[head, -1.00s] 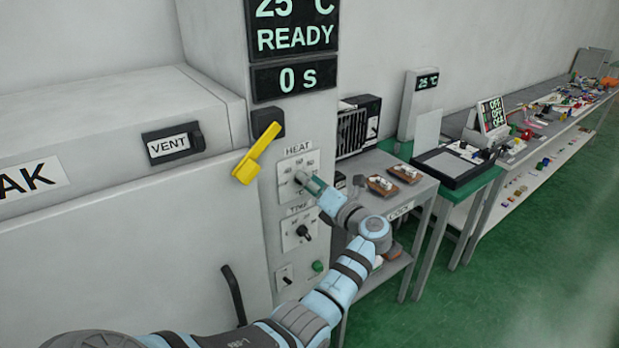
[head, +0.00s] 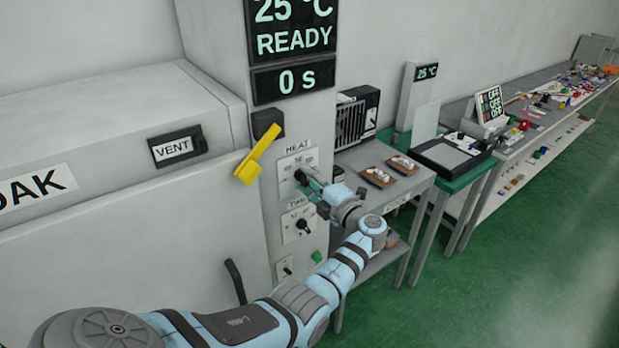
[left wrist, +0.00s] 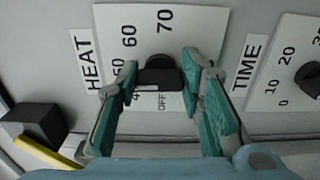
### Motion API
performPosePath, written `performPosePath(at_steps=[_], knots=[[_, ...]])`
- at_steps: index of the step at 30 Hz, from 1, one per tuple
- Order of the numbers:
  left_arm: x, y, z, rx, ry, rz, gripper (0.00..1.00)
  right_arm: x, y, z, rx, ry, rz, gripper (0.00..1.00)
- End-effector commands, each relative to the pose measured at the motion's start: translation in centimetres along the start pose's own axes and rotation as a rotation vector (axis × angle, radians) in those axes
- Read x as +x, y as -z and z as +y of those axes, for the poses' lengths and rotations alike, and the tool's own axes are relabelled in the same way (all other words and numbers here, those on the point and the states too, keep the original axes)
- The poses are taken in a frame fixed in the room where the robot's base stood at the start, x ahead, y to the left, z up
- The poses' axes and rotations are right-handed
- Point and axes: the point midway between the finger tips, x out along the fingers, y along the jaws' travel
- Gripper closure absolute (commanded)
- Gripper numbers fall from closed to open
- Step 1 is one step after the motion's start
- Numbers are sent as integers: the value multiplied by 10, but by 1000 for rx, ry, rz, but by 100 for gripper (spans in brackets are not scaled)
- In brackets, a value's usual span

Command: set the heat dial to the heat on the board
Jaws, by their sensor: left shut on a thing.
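The heat dial's white plate (head: 297,160), labelled HEAT, is on the grey oven column. In the left wrist view the dark heat knob (left wrist: 159,74) sits between my fingers, with 50, 60 and 70 on the plate above and OFF below; a number beside OFF is partly covered. Its exact setting cannot be told. My left gripper (head: 303,180) is at this dial, shut on the knob; its teal fingers (left wrist: 160,80) stand on either side. My right gripper is not in view. No board naming a heat can be identified.
The display (head: 293,38) reads 25 °C READY, with 0 s below. The TIME dial (head: 301,224) and a green button (head: 316,257) are below HEAT. A yellow lever (head: 258,155) is close left. A side table (head: 412,182) holds two brown trays.

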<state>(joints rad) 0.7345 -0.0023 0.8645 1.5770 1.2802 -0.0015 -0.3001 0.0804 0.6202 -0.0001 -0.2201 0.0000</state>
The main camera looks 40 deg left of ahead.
Motion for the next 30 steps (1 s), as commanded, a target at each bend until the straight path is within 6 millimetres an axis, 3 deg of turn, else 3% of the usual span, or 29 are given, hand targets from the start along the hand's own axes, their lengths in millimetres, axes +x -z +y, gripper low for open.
performPosePath(at_steps=[16, 17, 20, 30], knots=[[-1, 0, -3, 31, 5, 0, 93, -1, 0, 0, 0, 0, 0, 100], [-1, 0, -3, 31, 5, 0, 62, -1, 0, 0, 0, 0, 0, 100], [-1, 0, -3, 30, 4, 0, 46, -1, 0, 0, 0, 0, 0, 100], [-3, 0, -1, 28, 2, -1, 45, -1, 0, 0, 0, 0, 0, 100]])
